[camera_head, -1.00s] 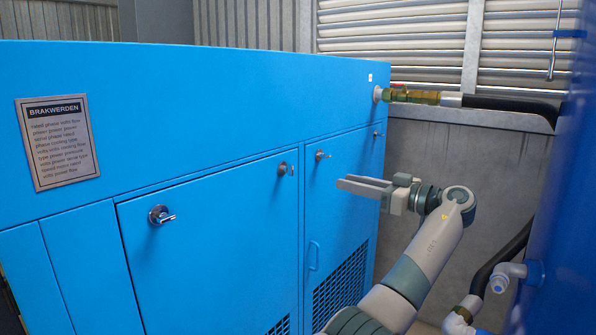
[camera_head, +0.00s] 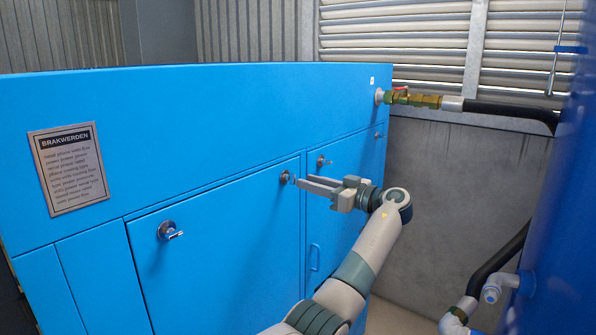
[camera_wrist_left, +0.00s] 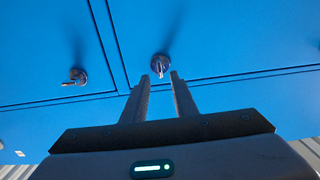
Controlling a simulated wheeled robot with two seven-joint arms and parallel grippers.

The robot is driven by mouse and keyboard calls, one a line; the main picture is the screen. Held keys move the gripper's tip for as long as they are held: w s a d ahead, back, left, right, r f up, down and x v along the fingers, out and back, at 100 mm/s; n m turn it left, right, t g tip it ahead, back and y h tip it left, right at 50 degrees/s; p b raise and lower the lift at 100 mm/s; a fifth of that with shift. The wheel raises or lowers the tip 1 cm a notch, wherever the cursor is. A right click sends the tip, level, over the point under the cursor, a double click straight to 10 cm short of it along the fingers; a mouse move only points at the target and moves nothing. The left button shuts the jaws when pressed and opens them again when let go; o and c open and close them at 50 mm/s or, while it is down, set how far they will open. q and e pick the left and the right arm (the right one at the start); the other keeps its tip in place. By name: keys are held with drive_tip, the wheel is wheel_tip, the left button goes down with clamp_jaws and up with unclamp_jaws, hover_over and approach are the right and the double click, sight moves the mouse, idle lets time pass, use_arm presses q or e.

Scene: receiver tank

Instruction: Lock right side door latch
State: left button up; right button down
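The blue cabinet's larger door (camera_head: 225,255) is closed flush. It has a silver latch (camera_head: 170,231) at its upper left and another latch (camera_head: 285,177) at its upper right. My left gripper (camera_head: 300,183) is open, its two fingers pointing at the upper-right latch. In the left wrist view that latch (camera_wrist_left: 160,64) sits just beyond the gap between the fingertips, its handle lined up with the gap. I cannot tell whether the fingers touch it. The narrower door to the right has a latch (camera_head: 322,162), whose handle lies sideways in the wrist view (camera_wrist_left: 75,77). My right gripper is out of view.
A blue surface (camera_head: 560,200) with white pipe fittings (camera_head: 498,283) bounds the right side. A metal sign (camera_head: 69,168) is on the cabinet's left.

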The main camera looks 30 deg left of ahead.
use_arm(q)
drive_tip(key=a+p, duration=0.1)
drive_tip(key=a, duration=0.1)
drive_tip(key=a+p, duration=0.1)
drive_tip(key=a, duration=0.2)
drive_tip(key=shift+w, duration=0.2)
drive_tip(key=shift+d, duration=0.1)
clamp_jaws()
